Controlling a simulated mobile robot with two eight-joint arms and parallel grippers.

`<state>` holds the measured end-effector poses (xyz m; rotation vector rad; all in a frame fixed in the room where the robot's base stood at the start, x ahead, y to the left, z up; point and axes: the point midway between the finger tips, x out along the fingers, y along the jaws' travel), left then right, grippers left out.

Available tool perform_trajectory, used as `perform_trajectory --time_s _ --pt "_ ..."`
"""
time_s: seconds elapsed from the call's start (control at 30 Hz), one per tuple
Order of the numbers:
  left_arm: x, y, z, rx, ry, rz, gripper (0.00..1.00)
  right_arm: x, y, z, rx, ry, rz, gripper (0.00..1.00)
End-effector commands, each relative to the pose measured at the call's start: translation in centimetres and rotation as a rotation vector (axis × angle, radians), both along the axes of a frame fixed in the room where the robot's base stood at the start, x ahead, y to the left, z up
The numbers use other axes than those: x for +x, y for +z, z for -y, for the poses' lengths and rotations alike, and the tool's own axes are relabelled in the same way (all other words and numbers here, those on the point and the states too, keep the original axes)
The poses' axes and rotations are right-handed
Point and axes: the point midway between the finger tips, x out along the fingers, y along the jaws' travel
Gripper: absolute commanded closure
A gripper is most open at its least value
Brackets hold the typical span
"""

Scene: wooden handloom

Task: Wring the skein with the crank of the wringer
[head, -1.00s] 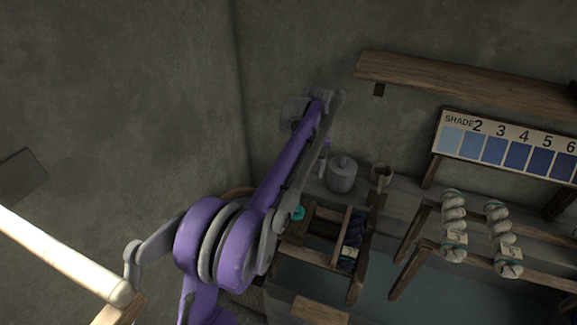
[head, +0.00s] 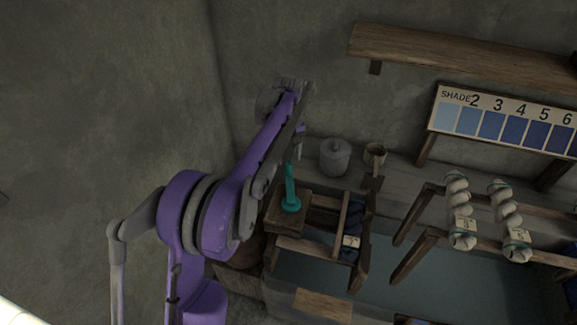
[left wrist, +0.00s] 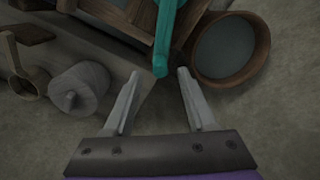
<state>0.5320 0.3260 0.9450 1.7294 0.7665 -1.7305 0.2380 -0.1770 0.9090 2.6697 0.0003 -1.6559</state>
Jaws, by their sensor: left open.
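The teal crank (head: 290,190) stands upright at the left end of the wooden wringer frame (head: 292,245). A dark blue skein (head: 352,215) with a pale tag hangs in the frame's right part. My left gripper (head: 299,154) hangs from the arm's end, just above and behind the crank. In the left wrist view my open left gripper (left wrist: 158,73) has nothing between its fingers. The crank's teal bar (left wrist: 166,35) comes down to just beyond the fingertips, apart from both as far as I can tell. My right gripper is out of view.
A grey lidded pot (head: 335,157) and a small cup (head: 375,154) stand behind the wringer. A wooden bucket (left wrist: 262,50) is close by in the left wrist view. A rack with two pale skeins (head: 459,210) stands to the right, over a blue-grey vat (head: 420,275).

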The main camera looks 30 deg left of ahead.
Motion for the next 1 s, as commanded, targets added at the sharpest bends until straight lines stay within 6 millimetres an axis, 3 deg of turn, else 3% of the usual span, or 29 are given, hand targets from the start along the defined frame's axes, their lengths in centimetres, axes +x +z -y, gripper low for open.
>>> perform_trajectory --time_s 0.1,0.3,0.67,1.0 --pt "0.0 -2.2 0.0 0.0 0.0 0.0 0.43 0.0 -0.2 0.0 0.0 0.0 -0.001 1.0" --pt "0.0 -4.4 0.0 0.0 0.0 0.0 0.43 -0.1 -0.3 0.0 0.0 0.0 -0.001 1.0" --pt "0.0 -5.0 0.0 0.0 0.0 0.0 0.43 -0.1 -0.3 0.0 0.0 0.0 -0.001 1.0" --pt "0.0 -4.9 0.0 0.0 0.0 0.0 1.0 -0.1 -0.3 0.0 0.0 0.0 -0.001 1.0"
